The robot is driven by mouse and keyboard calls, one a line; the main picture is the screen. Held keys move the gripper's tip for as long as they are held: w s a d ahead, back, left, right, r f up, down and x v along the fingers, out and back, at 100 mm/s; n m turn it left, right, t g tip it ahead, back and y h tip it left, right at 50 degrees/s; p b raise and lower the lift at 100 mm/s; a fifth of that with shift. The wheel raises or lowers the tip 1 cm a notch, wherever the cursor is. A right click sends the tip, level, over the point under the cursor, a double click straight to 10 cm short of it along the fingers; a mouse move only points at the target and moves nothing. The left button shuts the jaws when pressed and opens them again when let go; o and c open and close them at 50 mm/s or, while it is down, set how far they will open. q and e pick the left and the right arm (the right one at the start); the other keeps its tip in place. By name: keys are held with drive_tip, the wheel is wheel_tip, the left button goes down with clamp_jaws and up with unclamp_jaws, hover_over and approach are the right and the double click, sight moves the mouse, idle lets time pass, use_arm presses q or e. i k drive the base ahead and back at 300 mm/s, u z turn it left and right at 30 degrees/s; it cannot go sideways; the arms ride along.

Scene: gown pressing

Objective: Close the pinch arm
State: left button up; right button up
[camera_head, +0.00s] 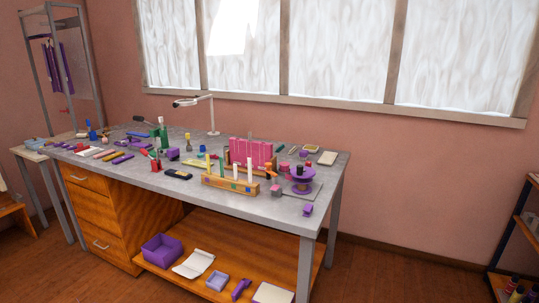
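A grey-topped workbench (240,195) stands ahead, crowded with small items. I cannot tell which item is the pinch arm at this distance. A purple and dark round stand (302,187) sits near the bench's right end on a grey plate. A white jointed arm on a post (212,115) rises at the back of the bench. A pink upright block set (250,152) and a wooden rack with upright sticks (231,185) stand near the middle. Neither of my grippers shows in the head view.
Wooden drawers (98,215) are under the bench's left side. A low wooden shelf (215,245) holds a purple box (162,248) and other items. A clothes rack (50,65) stands at left, a shelf unit (520,245) at right. Floor between is clear.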

sight(268, 165)
drive_tip(key=i, duration=0.7)
drive_tip(key=u, duration=2.6)
